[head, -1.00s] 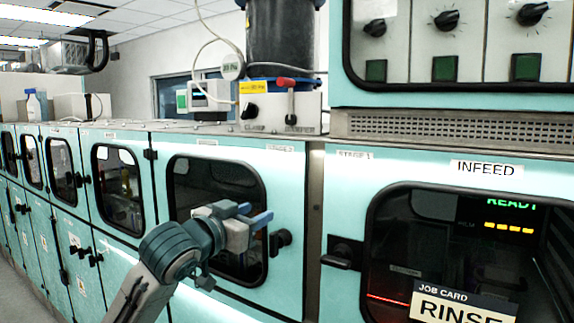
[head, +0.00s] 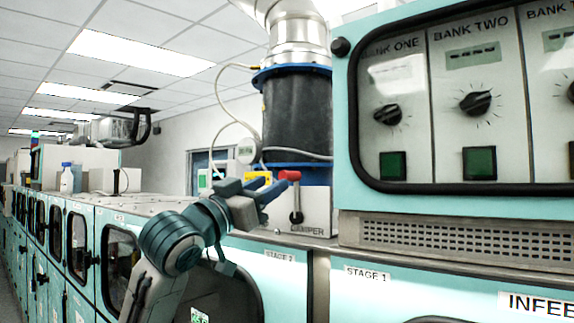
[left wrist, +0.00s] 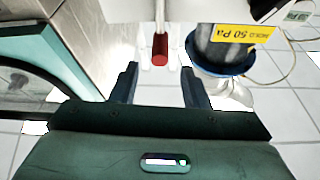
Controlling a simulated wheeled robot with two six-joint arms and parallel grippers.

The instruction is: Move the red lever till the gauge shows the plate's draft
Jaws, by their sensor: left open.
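The yellow plate (left wrist: 243,33) reads "HOLD 50 Pa". My right gripper is out of view.
The black duct (head: 300,118) with blue rims rises behind the lever. A pale tube loops beside it. The cabinet with bank knobs (head: 390,115) juts out at right. A white box with a screen (head: 206,180) stands behind my gripper.

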